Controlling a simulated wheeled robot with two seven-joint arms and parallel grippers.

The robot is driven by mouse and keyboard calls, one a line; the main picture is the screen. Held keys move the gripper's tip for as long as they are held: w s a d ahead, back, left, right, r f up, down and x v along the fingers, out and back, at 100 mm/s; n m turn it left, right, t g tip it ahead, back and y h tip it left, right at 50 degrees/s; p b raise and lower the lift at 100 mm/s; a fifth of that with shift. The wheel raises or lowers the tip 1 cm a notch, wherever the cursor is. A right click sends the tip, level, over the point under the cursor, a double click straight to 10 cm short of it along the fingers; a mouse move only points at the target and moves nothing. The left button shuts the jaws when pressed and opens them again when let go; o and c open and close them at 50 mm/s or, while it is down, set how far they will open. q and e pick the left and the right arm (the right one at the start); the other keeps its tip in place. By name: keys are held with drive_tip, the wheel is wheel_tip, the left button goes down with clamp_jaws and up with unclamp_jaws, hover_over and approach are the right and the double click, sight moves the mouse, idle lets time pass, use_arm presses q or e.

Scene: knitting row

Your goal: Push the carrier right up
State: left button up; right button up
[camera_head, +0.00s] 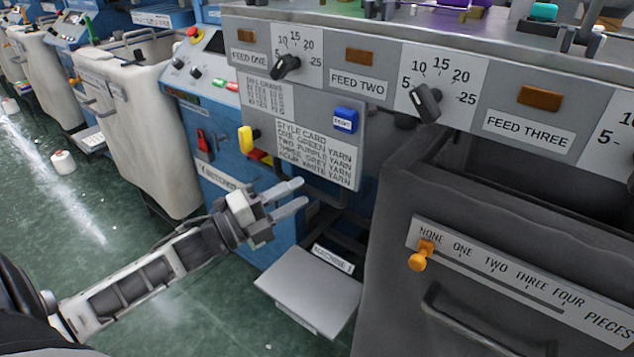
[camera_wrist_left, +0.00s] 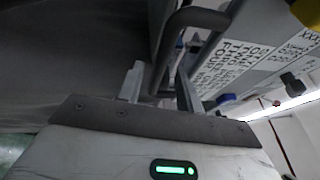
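My left gripper (camera_head: 292,197) is in front of the knitting machine, below the style card panel (camera_head: 305,140). Its two fingers are apart with nothing clamped between them. A dark bent bar (camera_head: 325,197) sits under the panel, just beyond the fingertips. In the left wrist view the dark bar (camera_wrist_left: 192,20) rises just past and between the spread fingers (camera_wrist_left: 160,82); I cannot tell whether it touches them. No part is labelled as the carrier, and I cannot tell whether this bar belongs to it. My right gripper is not in view.
A grey plate marked MACHINE 1 (camera_head: 308,290) juts out low, below my left gripper. A dark grey bin (camera_head: 480,290) with a handle and orange slider knob (camera_head: 420,256) stands at the right. A yellow knob (camera_head: 246,139) is left of the panel. Green floor (camera_head: 190,300) is open at left.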

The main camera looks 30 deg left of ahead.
use_arm(q)
drive_tip(key=x, duration=0.5)
drive_tip(key=shift+w+d+r, duration=0.1)
drive_tip(key=shift+w, duration=0.1)
clamp_jaws()
